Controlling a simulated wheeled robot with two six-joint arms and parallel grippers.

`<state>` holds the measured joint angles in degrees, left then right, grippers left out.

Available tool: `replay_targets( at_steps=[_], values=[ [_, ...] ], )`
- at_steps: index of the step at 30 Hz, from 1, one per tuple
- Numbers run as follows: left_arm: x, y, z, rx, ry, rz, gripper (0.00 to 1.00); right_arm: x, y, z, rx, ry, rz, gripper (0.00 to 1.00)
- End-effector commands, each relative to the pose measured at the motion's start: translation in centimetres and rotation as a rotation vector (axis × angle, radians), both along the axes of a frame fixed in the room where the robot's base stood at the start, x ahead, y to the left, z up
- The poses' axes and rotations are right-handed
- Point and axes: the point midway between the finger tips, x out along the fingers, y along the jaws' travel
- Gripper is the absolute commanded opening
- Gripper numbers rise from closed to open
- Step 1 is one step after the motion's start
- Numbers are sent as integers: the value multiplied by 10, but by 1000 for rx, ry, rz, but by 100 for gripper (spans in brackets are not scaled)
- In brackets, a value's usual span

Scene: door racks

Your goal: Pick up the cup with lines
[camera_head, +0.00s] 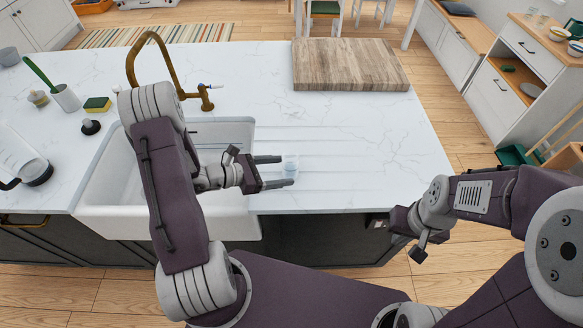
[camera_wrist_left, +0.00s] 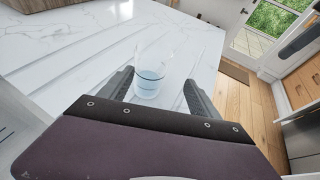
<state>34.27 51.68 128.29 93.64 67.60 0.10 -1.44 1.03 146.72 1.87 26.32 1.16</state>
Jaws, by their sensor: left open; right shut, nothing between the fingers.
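A small clear cup (camera_head: 290,162) with a pale blue lower part stands upright on the white counter, right of the sink. It also shows in the left wrist view (camera_wrist_left: 152,70), between the two fingers at their tip end. Contact with the cup cannot be made out. My right gripper (camera_head: 419,252) is shut and empty, low beyond the counter's front edge, well away from the cup.
A white sink (camera_head: 112,190) with a brass faucet (camera_head: 160,60) lies left of the cup, partly behind my left arm. A wooden board (camera_head: 350,65) lies at the back. A glass jug (camera_head: 25,155), sponge (camera_head: 97,105) and brush holder (camera_head: 67,98) stand at left. The counter's right part is clear.

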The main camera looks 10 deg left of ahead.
Motion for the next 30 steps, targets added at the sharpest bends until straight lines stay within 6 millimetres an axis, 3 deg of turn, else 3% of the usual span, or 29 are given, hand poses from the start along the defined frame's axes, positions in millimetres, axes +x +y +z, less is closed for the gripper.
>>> replay_targets(
  at_steps=[7, 15, 22, 23, 30],
  values=[
    [9, -13, -4, 1, 0, -4, 72, 0, 0, 5, 0, 0, 0, 0],
    [35, -44, -19, 1, 2, -6, 72, 0, 0, 18, 0, 0, 0, 0],
    [38, -46, -21, 2, 0, -3, 72, 0, 0, 17, 0, 0, 0, 0],
    [38, -46, -21, 2, 0, -3, 69, 0, 0, 17, 0, 0, 0, 0],
    [38, -46, -21, 2, 0, -3, 4, 0, 0, 17, 0, 0, 0, 0]
  ],
)
